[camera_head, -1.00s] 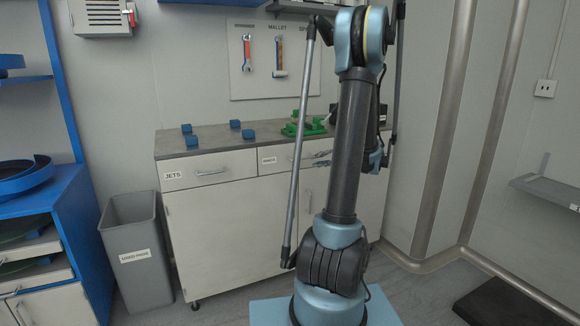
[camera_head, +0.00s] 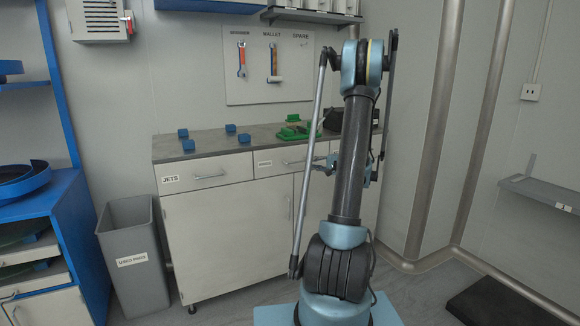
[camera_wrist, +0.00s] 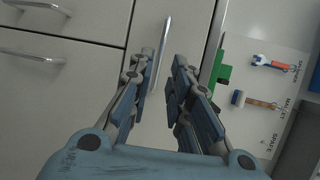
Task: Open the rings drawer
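In the head view, my gripper (camera_head: 318,163) is at the drawer front, partly hidden by my arm.
Blue blocks (camera_head: 188,146) and a green item (camera_head: 292,133) are on the worktop (camera_head: 210,143). A grey bin (camera_head: 133,240) stands at the cabinet's left. A tool board (camera_head: 262,90) hangs behind.

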